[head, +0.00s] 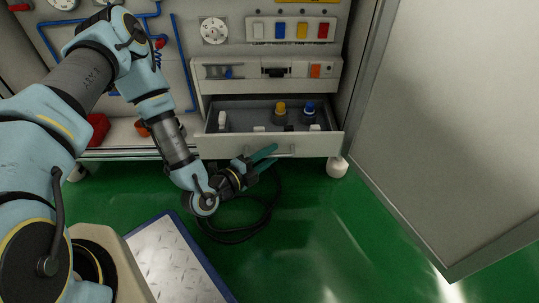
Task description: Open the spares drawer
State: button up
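The spares drawer (320,146), a pale grey drawer low in the cabinet, is pulled out, and its inside shows from above. It holds a yellow-topped part (280,108), a blue-topped part (309,109) and several small white pieces. A thin bar handle (287,154) runs along its front. My gripper (270,154) is just in front of the drawer at the handle's left part. Its two teal fingers are apart, with nothing seen held between them. I cannot tell whether they touch the handle, since the upper finger covers part of it.
A panel with coloured switches (290,30) is above. A large grey door panel (450,120) stands at the right. A black cable (235,237) lies on the green floor below my gripper. A blue-edged metal plate (175,260) is at lower left. Floor right of the cable is clear.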

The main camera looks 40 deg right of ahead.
jog(key=shift+o, duration=0.4)
jog(key=shift+a+r, duration=0.1)
jog(key=shift+a, duration=0.25)
jog(key=s+a+r+p, duration=0.1)
jog(key=a+p, duration=0.3)
jog(key=a, duration=0.6)
jog(key=shift+r, duration=0.2)
